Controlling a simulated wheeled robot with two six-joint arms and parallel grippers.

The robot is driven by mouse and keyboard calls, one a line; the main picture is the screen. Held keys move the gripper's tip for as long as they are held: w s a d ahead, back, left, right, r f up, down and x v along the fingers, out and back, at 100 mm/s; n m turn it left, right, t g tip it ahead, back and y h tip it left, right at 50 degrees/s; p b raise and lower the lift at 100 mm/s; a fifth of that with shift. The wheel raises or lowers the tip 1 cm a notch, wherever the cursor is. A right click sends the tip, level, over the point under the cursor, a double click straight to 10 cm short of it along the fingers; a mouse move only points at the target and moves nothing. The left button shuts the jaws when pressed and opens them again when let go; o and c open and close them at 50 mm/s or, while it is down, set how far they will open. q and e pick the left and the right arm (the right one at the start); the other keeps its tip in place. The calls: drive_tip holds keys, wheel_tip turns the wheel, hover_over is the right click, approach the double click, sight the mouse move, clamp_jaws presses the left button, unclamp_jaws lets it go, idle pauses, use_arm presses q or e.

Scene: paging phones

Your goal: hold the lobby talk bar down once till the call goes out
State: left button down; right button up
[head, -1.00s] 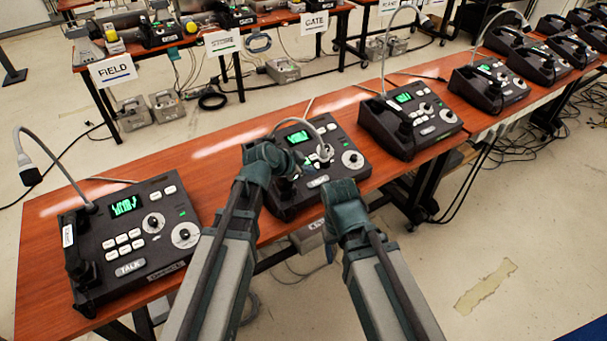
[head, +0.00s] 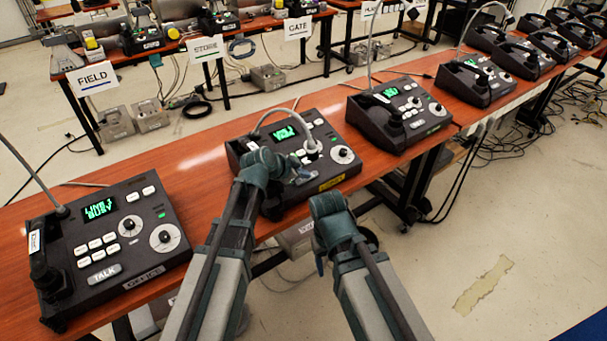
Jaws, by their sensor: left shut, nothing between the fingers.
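The middle paging phone (head: 342,174) is a black desk console with a lit green display (head: 284,133), a white dial and a gooseneck microphone. A yellow label (head: 332,183) is on its front edge; its lettering is too small to read surely. Its pale talk bar (head: 304,175) is partly covered by my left gripper (head: 291,171). The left gripper is shut and empty, with its tips at or just above the bar; I cannot tell whether they touch or press it. My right gripper (head: 323,208) hangs in front of the table edge, its fingers not clearly seen.
The office phone (head: 118,238), reading "LINE 1 BUSY", stands to the left on the red-brown table (head: 180,165). More phones (head: 400,110) run off to the right. A rear table carries FIELD (head: 97,85), STORE and GATE signs. Cables hang behind and below the tables.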

use_arm(q)
drive_tip(key=shift+w+a+f+b, duration=0.1)
drive_tip(key=shift+w+f+b, duration=0.05)
drive_tip(key=shift+f+b, duration=0.75)
drive_tip(key=shift+b, duration=0.1)
drive_tip(key=shift+a+r, duration=0.1)
idle(1.2)
drive_tip(key=shift+r+p, duration=0.35)
drive_tip(key=shift+p, duration=0.2)
drive_tip(key=r+p, duration=0.1)
drive_tip(key=s+r+p, duration=0.1)
drive_tip(key=r+p, duration=0.2)
drive_tip(key=shift+s+d+r, duration=0.2)
drive_tip(key=shift+d+r, duration=0.15)
drive_tip(key=shift+d, duration=0.05)
drive_tip(key=p+v, duration=0.6)
drive_tip(key=v, duration=0.3)
drive_tip(key=shift+s+a+f, duration=0.2)
drive_tip(key=shift+a+f, duration=0.05)
